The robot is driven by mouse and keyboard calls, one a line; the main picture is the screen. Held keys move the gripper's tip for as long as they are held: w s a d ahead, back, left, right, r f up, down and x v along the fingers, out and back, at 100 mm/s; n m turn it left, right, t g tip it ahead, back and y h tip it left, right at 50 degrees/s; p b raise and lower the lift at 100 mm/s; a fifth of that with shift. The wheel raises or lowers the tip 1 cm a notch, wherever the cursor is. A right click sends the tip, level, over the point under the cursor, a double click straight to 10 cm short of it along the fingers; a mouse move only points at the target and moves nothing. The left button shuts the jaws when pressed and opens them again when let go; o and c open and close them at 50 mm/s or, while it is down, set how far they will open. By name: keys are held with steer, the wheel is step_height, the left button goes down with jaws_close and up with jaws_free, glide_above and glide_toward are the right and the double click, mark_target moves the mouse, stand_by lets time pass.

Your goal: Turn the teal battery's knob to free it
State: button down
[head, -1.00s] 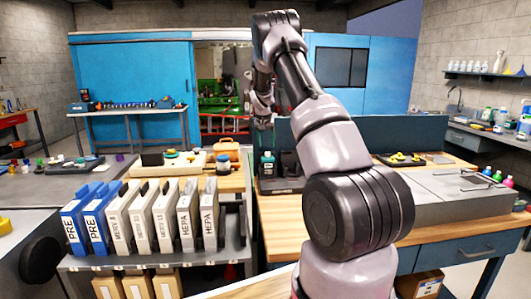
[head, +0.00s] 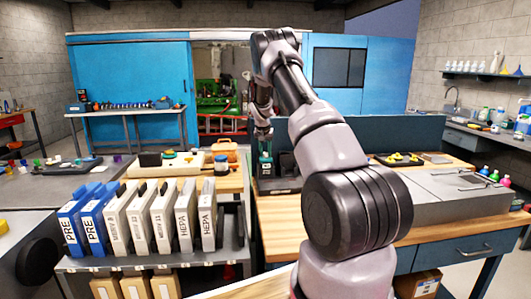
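The teal battery (head: 265,169) stands upright in a dark holder (head: 274,187) at the left end of the wooden workbench. My gripper (head: 264,142) points straight down at the top of the battery, with its fingertips at or just above the knob. The knob is hidden by the fingers and too small to make out. I cannot tell whether the fingers touch it or how far apart they are. A dark block in the holder stands close to the right of the battery, partly behind my arm.
A rack of upright filters (head: 145,218) stands at the front left. A jar (head: 221,165) and an orange case (head: 224,150) are left of the holder. A tray with yellow parts (head: 398,159) lies to the right. A teal panel (head: 412,133) runs behind the bench.

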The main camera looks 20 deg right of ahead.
steer(key=n, duration=0.1)
steer(key=n+y, duration=0.1)
steer(key=n, duration=0.1)
steer(key=shift+s+d, duration=0.1)
steer(key=shift+d, duration=0.1)
steer(key=n, duration=0.1)
steer(key=n+y, duration=0.1)
steer(key=n, duration=0.1)
steer(key=shift+d+n+t+y, duration=0.15)
steer(key=shift+n+t+y, duration=0.15)
steer(key=shift+t, duration=0.1)
steer(key=n+y, duration=0.1)
steer(key=n, duration=0.2)
steer(key=n+y, duration=0.1)
steer(key=n, duration=0.2)
steer(key=shift+d+n+g, duration=0.15)
steer(key=shift+n+g, duration=0.15)
steer(key=shift+g, duration=0.1)
steer(key=shift+y, duration=0.3)
steer(key=c, duration=0.6)
jaws_free()
steer(key=shift+r, duration=0.1)
